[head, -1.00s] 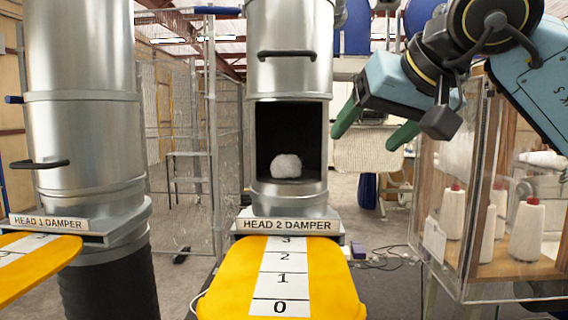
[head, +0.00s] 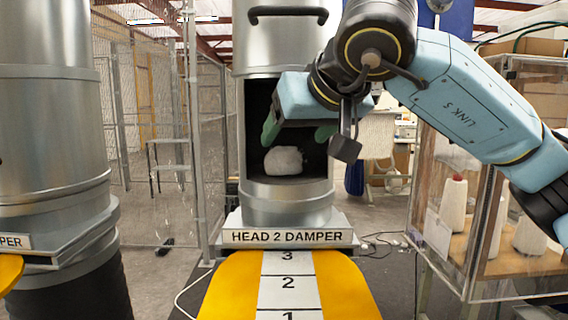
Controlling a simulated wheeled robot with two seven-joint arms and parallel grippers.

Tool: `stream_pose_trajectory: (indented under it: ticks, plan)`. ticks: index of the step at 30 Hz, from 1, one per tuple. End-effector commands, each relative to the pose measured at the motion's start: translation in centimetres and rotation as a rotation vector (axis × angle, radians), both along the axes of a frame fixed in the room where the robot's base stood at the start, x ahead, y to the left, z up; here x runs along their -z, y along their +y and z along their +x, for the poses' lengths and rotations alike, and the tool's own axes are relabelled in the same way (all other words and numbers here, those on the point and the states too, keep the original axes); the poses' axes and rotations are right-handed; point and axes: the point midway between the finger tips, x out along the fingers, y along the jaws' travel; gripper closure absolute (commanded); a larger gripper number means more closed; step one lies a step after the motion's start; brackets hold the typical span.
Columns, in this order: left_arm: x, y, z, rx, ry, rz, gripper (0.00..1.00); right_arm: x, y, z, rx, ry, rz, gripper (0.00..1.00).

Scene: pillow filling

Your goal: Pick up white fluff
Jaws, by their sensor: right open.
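The white fluff (head: 284,161) is a rounded clump lying on the floor of the dark opening in the metal cylinder (head: 288,203) above the "HEAD 2 DAMPER" label. My right gripper (head: 298,136) has green fingertips and is open and empty. It is at the opening, with its fingers spread just above and to either side of the fluff in the picture. I cannot tell whether the fingers touch the fluff. My left gripper is not in view.
A yellow scale plate (head: 238,290) juts out below the label. A second metal cylinder (head: 45,150) stands at left. A clear case (head: 432,222) with several white thread cones stands at right. A mesh fence (head: 150,110) is behind.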

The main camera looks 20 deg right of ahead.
Motion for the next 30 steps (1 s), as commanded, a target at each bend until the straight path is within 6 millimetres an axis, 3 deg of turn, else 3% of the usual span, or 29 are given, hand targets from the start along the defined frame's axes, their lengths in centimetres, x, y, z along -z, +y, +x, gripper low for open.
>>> stream_pose_trajectory:
  ticks: [8,13,20,30]
  plan:
    - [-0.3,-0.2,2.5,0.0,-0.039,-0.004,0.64,1.6,0.2,2.2,0.001,0.003,-0.001,0.27]
    - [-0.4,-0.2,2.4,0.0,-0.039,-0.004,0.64,2.9,0.4,4.2,0.001,0.003,0.0,0.27]
    - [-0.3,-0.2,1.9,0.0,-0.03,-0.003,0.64,3.1,0.5,4.5,0.0,0.0,0.0,0.27]
    - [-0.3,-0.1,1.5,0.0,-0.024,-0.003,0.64,3.1,0.5,4.4,0.0,0.0,0.0,0.7]
